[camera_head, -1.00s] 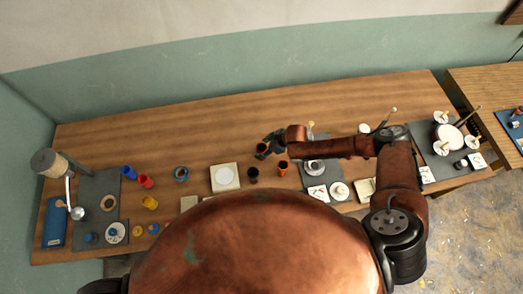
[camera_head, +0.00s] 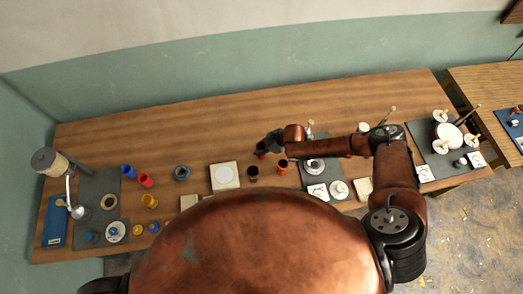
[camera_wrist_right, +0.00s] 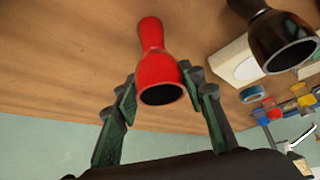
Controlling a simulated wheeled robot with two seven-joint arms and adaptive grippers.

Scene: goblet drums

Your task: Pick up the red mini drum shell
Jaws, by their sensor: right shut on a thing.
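The red mini drum shell (camera_wrist_right: 158,62) is a small goblet shape, with its dark open mouth toward my wrist in the right wrist view. My right gripper (camera_wrist_right: 162,100) has a green-grey finger on each side of its wide end and is shut on it. In the head view the right gripper (camera_head: 271,143) is over the middle of the table, with a bit of the red shell (camera_head: 261,149) showing at its tip. Whether the shell touches the table is hard to tell. My left gripper is not in view.
A dark shell (camera_head: 253,172) and an orange shell (camera_head: 282,165) stand close by. A pale square board (camera_head: 214,188) with a white disc lies left of them. Blue, red and yellow cups stand further left. The table (camera_head: 200,130) behind the gripper is clear.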

